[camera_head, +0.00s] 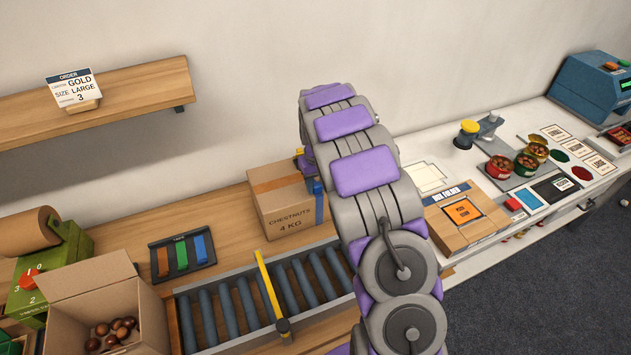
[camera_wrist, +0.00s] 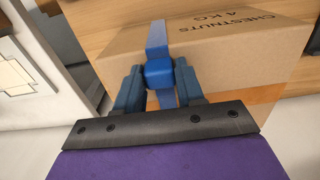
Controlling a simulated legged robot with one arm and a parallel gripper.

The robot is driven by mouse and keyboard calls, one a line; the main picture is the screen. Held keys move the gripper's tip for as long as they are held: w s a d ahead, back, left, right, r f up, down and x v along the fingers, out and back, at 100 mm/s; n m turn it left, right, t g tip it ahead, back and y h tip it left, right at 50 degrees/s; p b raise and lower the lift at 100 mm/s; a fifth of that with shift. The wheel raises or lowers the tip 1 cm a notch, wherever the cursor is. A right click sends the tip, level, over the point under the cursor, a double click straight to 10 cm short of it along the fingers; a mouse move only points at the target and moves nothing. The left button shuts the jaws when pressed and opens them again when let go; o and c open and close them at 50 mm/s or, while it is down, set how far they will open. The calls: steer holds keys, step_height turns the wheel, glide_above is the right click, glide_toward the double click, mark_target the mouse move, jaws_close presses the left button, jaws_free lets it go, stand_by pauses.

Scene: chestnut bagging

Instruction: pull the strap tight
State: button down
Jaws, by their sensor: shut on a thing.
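A closed cardboard box (camera_head: 283,203) marked "CHESTNUTS 4 KG" stands on the wooden bench behind the roller conveyor. A blue strap (camera_head: 318,201) runs down its right side. In the wrist view the strap (camera_wrist: 157,38) passes over the box (camera_wrist: 215,55) to a blue block (camera_wrist: 159,74). My gripper (camera_wrist: 160,78) is shut on that blue piece of the strap, at the box's side. In the head view my arm hides the gripper and the right end of the box. I cannot tell how tight the strap is.
The roller conveyor (camera_head: 220,312) with a yellow bar (camera_head: 268,285) lies in front of the box. A rack of coloured straps (camera_head: 182,257) and an open box of chestnuts (camera_head: 105,305) are at left.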

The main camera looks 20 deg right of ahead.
mark_target(317, 183)
steer(key=c, duration=0.8)
jaws_free()
steer(key=shift+o, duration=0.2)
steer(key=shift+r, duration=0.1)
step_height(317, 183, up, 17)
steer(key=p, duration=0.2)
steer(key=shift+w+r, duration=0.1)
steer(key=s+a+r, duration=0.2)
steer(key=s+a, duration=0.2)
steer(key=s, duration=0.6)
steer(key=s+a+r+g, duration=0.1)
steer(key=s+a+r, duration=0.15)
steer(key=s, duration=0.75)
steer(key=s+a+r, duration=0.2)
steer(key=s+a, duration=0.3)
steer(key=s, duration=0.5)
steer(key=s+a+f, duration=0.2)
steer(key=s+f, duration=0.2)
steer(key=s, duration=0.9)
steer(key=shift+s+g, duration=0.3)
steer(key=shift+g, duration=0.1)
